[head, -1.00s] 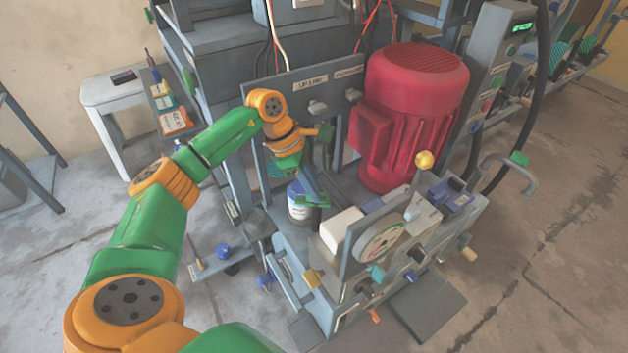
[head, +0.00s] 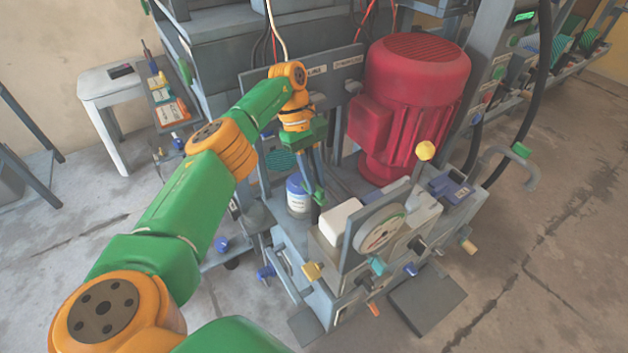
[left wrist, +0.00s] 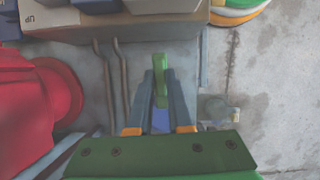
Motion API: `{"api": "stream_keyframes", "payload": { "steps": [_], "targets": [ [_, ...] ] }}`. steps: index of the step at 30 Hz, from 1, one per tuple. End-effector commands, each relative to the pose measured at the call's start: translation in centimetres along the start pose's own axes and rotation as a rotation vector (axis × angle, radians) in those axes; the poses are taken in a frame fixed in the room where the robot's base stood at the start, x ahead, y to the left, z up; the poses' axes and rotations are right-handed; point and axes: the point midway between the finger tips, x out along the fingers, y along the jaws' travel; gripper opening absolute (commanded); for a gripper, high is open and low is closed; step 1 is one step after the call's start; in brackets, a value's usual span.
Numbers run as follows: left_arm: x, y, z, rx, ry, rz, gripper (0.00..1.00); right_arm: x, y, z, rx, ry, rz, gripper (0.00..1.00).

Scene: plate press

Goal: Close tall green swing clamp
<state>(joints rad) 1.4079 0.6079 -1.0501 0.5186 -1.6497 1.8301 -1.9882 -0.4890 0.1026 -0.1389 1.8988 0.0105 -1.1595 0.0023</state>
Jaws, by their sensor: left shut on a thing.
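The tall green swing clamp's green handle (left wrist: 161,72) shows between my left fingers in the left wrist view. In the head view a small part of the green clamp (head: 319,198) shows at the fingertips, beside the blue-lidded jar. My left gripper (head: 315,183) points down there and is shut on the green handle; its fingers also show in the left wrist view (left wrist: 160,90). The gripper hides much of the clamp, so I cannot tell the clamp arm's position. My right gripper is not in view.
A jar with a blue lid (head: 298,196) stands just left of the fingertips. A white block (head: 342,221) and a round dial (head: 381,232) are in front and right. The large red motor (head: 413,105) stands behind to the right.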

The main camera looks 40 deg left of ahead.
Motion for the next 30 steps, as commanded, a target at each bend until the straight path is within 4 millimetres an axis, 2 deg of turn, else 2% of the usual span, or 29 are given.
{"api": "stream_keyframes", "payload": {
  "steps": [9,23,24,27,30],
  "targets": [
    [0.07,0.02,-0.03,0.057,0.001,-0.026,0.0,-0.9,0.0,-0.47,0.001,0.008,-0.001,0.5],
    [0.04,0.01,0.0,0.067,0.0,-0.029,0.0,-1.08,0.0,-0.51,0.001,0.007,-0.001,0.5],
    [0.04,0.01,-0.01,0.067,0.0,-0.029,0.23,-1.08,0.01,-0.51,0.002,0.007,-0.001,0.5],
    [0.04,0.01,-0.01,0.067,0.0,-0.029,0.47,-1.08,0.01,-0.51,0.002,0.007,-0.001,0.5],
    [0.03,0.02,-0.01,0.066,0.0,-0.029,0.47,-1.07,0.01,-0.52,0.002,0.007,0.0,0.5]
  ]
}}
